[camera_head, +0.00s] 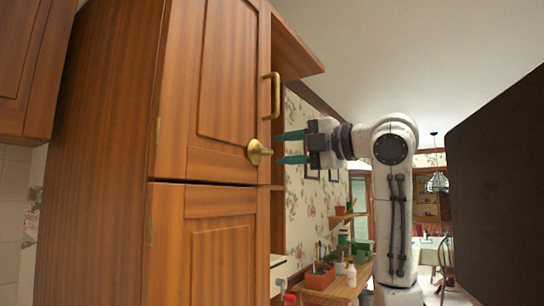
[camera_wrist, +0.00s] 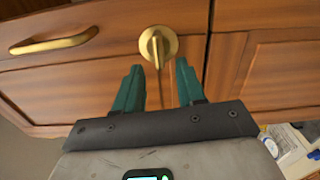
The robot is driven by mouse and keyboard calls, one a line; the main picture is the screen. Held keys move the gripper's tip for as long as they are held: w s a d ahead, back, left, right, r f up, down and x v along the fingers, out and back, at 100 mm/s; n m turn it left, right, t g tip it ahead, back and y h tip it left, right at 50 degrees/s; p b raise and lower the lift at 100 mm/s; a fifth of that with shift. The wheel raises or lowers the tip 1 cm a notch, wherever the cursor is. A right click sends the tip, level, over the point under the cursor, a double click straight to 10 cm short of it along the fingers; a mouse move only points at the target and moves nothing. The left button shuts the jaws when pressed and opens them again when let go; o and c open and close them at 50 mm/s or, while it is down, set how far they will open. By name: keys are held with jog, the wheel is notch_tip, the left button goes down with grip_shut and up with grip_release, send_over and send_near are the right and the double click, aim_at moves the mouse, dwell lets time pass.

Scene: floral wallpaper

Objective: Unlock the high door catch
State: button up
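The door catch (camera_head: 257,152) is a round brass piece with a raised turning knob, on the lower right corner of the tall cabinet's upper door (camera_head: 228,75). In the wrist view the catch (camera_wrist: 158,46) lies straight ahead, its flat grip pointing along the line of my fingers. My gripper (camera_head: 290,147) has green fingers and is to the right of the catch in the head view. In the wrist view my gripper (camera_wrist: 159,82) is open, its fingertips apart on either side of the knob's line and just short of it. Nothing is between the fingers.
A brass handle (camera_head: 272,95) stands above the catch on the same door; it also shows in the wrist view (camera_wrist: 54,43). The lower door (camera_head: 215,245) looks closed. A dark panel (camera_head: 500,190) fills the right.

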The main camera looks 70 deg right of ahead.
jog(key=b+v, duration=0.1)
jog(key=v, duration=0.4)
jog(key=shift+s+a, duration=0.1)
jog(key=shift+s, duration=0.1)
jog(key=shift+s+f, duration=0.1)
dwell(0.4)
